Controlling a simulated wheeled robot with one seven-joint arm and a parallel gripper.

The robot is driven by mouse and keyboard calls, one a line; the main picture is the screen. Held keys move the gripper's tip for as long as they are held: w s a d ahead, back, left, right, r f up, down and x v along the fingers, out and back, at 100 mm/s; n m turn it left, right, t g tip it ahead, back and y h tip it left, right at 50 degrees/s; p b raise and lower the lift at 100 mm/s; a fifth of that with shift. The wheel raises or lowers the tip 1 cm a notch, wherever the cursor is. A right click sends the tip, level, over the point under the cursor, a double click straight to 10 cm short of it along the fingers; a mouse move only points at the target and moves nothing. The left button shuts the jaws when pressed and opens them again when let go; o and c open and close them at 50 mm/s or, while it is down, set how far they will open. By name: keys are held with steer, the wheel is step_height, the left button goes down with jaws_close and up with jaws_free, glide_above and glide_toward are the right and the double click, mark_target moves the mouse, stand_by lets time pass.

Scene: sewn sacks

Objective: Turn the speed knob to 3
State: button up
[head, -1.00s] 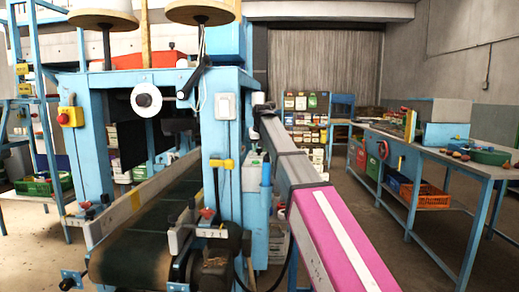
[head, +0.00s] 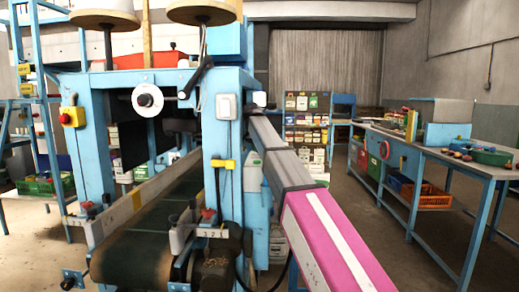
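A blue sack-sewing machine (head: 228,150) with a dark conveyor belt (head: 140,245) fills the left and middle of the head view. A small plate with printed numerals (head: 212,233) sits at the belt's near right end, with a small red knob (head: 208,215) just above it. A similar red part (head: 87,206) and plate are at the belt's left. I cannot tell which is the speed knob, or any setting. My grey and pink arm reaches behind the right post; my gripper is not visible.
A long workbench (head: 440,155) with bins stands at right. Floor between arm and bench is clear.

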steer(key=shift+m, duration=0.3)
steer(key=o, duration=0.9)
